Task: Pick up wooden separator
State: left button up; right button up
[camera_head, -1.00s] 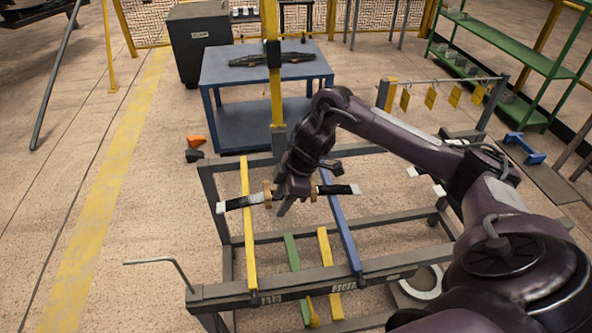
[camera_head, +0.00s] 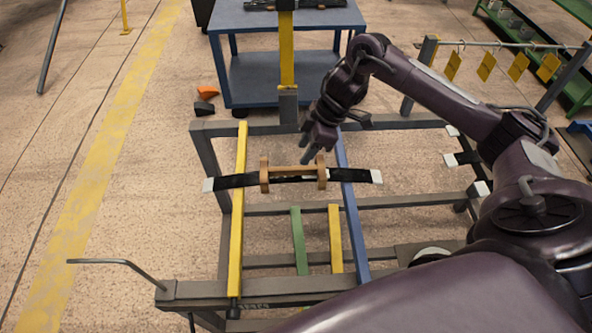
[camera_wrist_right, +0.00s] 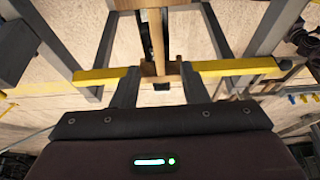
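The wooden separator (camera_head: 292,170) is a light brown bar with an upright plate at each end. In the head view it lies along a dark leaf spring strip (camera_head: 237,182) with white ends, which crosses the rack between the yellow bar (camera_head: 239,215) and the blue bar (camera_head: 350,215). Contact cannot be told. My left gripper is out of view.
The grey rack frame (camera_head: 205,165) surrounds the strip, with a green bar (camera_head: 299,240) and a short yellow bar (camera_head: 335,238) lower down. A yellow post (camera_head: 287,50) stands at its back. A blue table (camera_head: 285,18) is behind. Floor at left is mostly clear.

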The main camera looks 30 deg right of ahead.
aim_at(295, 168)
jog(key=shift+w+d+f, duration=0.15)
jog(key=shift+f, duration=0.3)
jog(key=shift+w+f, duration=0.1)
jog(key=shift+f, duration=0.2)
jog(key=p+x, duration=0.1)
jog(key=x, duration=0.5)
jog(key=shift+a, duration=0.25)
jog(key=shift+a+f, duration=0.1)
jog(key=shift+f, duration=0.45)
jog(key=shift+r, duration=0.1)
grip_shut()
